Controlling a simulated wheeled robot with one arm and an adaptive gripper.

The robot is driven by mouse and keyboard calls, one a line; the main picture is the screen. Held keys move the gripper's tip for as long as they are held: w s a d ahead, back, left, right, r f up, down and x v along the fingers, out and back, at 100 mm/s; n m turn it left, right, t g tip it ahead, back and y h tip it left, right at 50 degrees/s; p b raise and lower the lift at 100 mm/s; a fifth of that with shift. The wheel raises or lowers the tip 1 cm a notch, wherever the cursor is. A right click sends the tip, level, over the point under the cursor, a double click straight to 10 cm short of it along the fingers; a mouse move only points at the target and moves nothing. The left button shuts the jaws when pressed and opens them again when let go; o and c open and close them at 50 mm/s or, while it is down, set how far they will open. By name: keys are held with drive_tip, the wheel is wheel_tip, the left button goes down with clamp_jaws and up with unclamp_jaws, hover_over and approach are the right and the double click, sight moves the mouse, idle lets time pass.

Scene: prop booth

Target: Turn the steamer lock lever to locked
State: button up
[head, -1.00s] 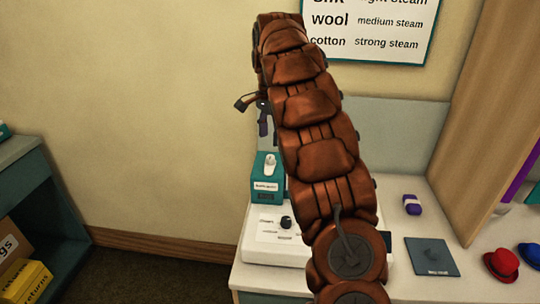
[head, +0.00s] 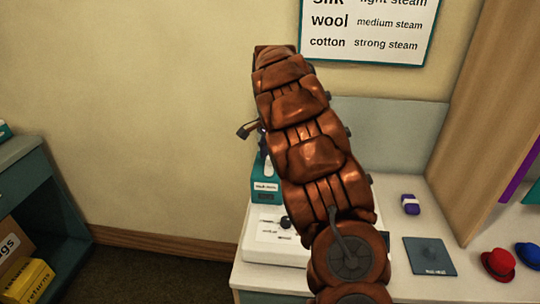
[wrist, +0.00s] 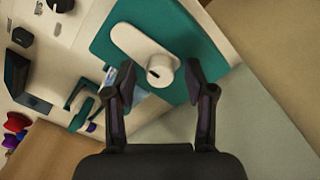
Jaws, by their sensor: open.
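The white lever (wrist: 130,42) is mounted on a teal face (wrist: 190,35) in the wrist view. Its round hub lies near my fingers and its arm points to the upper left. In the head view the lever (head: 268,167) shows partly on top of the teal box (head: 265,195), with my arm hiding its right side. The label on the box is too small to read. My gripper (wrist: 161,78) is open and empty, its fingers on either side of the hub in the picture. I cannot tell whether they touch it.
The box stands at the back of a white panel (head: 262,240) with a black knob (head: 285,222). On the counter to the right are a purple-and-white item (head: 410,204), a dark mat (head: 430,255), a red hat (head: 498,263) and a blue hat (head: 528,254). A wall stands behind.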

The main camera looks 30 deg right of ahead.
clamp_jaws()
idle(0.4)
drive_tip(key=shift+w+n+b, duration=0.1)
drive_tip(key=shift+n+b, duration=0.2)
drive_tip(key=n+b, duration=0.2)
drive_tip(key=n, duration=0.1)
drive_tip(key=shift+a+f+n, duration=0.1)
drive_tip(key=shift+f+n, duration=0.05)
drive_tip(key=shift+n, duration=0.25)
drive_tip(key=n+b, duration=0.2)
drive_tip(key=n, duration=0.2)
drive_tip(key=shift+b, duration=0.3)
drive_tip(key=n+b, duration=0.1)
drive_tip(key=n, duration=0.4)
drive_tip(key=shift+n+b, duration=0.3)
drive_tip(key=shift+n, duration=2)
